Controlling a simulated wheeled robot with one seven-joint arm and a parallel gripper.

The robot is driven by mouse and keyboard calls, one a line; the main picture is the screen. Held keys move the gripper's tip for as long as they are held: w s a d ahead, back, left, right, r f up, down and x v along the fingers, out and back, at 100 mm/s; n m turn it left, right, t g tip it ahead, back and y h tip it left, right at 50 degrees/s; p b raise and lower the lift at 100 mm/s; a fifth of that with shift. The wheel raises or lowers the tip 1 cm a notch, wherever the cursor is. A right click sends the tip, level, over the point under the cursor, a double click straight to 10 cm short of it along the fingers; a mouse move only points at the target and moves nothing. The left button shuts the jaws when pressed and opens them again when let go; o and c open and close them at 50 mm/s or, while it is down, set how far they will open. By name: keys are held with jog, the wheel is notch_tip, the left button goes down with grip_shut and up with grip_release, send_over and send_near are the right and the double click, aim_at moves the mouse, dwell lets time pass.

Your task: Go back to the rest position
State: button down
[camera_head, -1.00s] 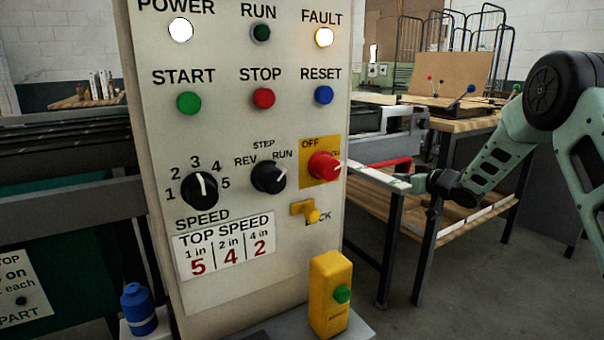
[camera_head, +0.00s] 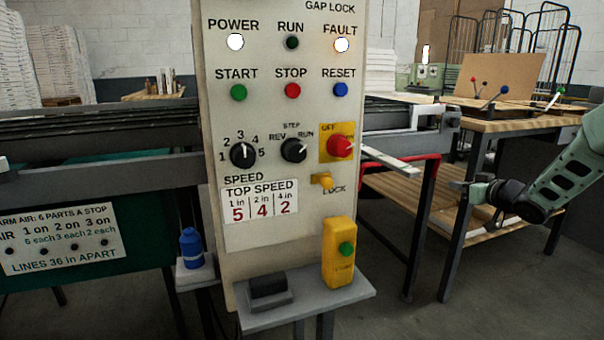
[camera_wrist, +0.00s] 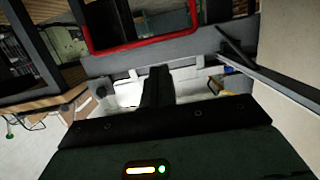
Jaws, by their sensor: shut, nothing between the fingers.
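My gripper (camera_head: 466,187) is at the right in the head view, held out to the right of the control panel (camera_head: 215,150) and apart from it. In the wrist view my gripper (camera_wrist: 158,80) shows as dark fingers together, with nothing between them. The panel stands upright with a red OFF switch (camera_head: 340,146), a speed knob (camera_head: 243,154), a mode knob (camera_head: 293,150) and a yellow lock (camera_head: 322,181). The POWER lamp (camera_head: 235,42) and FAULT lamp (camera_head: 341,45) are lit; the RUN lamp (camera_head: 292,43) is dark.
A yellow box with a green button (camera_head: 339,252) and a dark block (camera_head: 268,285) stand on the shelf (camera_head: 310,304) below the panel. A blue bottle (camera_head: 191,248) is to the left. A wooden bench (camera_head: 500,124) stands behind my arm. Bare floor shows at lower right.

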jog(key=s+a+g+h, duration=0.1)
jog(key=s+a+g, duration=0.2)
jog(key=s+a, duration=0.75)
jog(key=s+a+g+h, duration=0.1)
jog(key=s+a+g, duration=0.2)
jog(key=s+a, duration=0.7)
jog(key=s+a+f+n+g+h, duration=0.1)
jog(key=s+a+g, duration=0.2)
jog(key=s, duration=0.8)
jog(key=s+a+f+n+g+h, duration=0.1)
jog(key=s+a+g, duration=0.2)
jog(key=s, duration=0.8)
jog(key=s+a+f+n+g+h, duration=0.1)
jog(key=s+a+n+g, duration=0.15)
jog(key=s, duration=0.75)
notch_tip(320, 180, up, 20)
jog(key=p, duration=1.9)
jog(key=shift+s+f+m, duration=0.2)
jog(key=shift+s+m, duration=0.2)
jog(key=shift+m, duration=0.05)
